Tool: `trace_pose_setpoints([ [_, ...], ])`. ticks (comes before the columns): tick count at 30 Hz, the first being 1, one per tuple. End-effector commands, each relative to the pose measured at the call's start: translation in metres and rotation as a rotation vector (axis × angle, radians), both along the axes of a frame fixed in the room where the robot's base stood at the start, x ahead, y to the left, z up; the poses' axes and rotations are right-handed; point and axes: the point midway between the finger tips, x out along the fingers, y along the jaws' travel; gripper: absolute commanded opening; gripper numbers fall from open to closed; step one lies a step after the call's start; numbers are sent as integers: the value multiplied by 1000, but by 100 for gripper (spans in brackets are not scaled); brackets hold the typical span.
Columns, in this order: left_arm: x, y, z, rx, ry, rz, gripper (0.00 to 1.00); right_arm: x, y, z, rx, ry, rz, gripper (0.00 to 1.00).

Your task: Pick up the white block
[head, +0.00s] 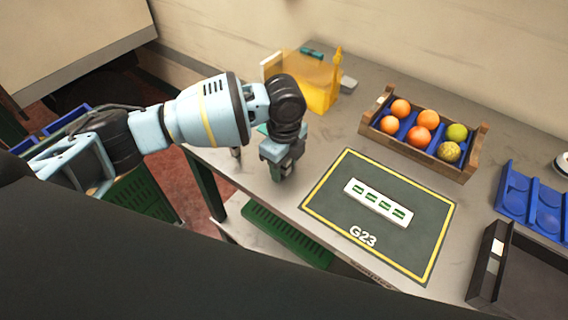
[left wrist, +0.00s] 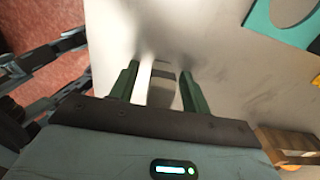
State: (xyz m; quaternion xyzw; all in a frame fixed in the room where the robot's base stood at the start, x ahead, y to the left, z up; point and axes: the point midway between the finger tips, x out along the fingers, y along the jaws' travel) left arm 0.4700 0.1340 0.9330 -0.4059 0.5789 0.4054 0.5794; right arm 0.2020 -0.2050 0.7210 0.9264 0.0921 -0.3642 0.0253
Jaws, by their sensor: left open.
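My left gripper (head: 277,173) points down over the left front part of the grey table. In the left wrist view its two green fingers (left wrist: 160,71) are apart. A small block with white and grey bands, apparently the white block (left wrist: 146,82), shows between them. I cannot tell whether a finger touches it. In the head view the gripper hides this spot. My right gripper is not in view.
A dark mat (head: 342,176) marked G23 carries a white strip (head: 378,203) with green slots. A wooden crate (head: 468,168) of fruit, blue trays (head: 516,190) and a black bin (head: 487,270) stand right. A yellow container (head: 318,88) stands behind the gripper.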

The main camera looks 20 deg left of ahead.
Motion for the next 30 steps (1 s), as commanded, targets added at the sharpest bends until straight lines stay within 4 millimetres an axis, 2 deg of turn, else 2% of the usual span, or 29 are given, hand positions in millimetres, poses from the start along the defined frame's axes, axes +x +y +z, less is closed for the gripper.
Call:
trace_pose_setpoints([
  [2, 0, 0, 0, 0, 0, 0, 43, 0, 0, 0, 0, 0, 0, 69],
  [12, 0, 0, 1, 0, 0, 0, 0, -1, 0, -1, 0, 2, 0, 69],
  [23, 0, 0, 5, 1, -1, 0, 0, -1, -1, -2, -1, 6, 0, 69],
  [30, 1, 0, 31, -2, -2, 0, 0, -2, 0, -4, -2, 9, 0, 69],
])
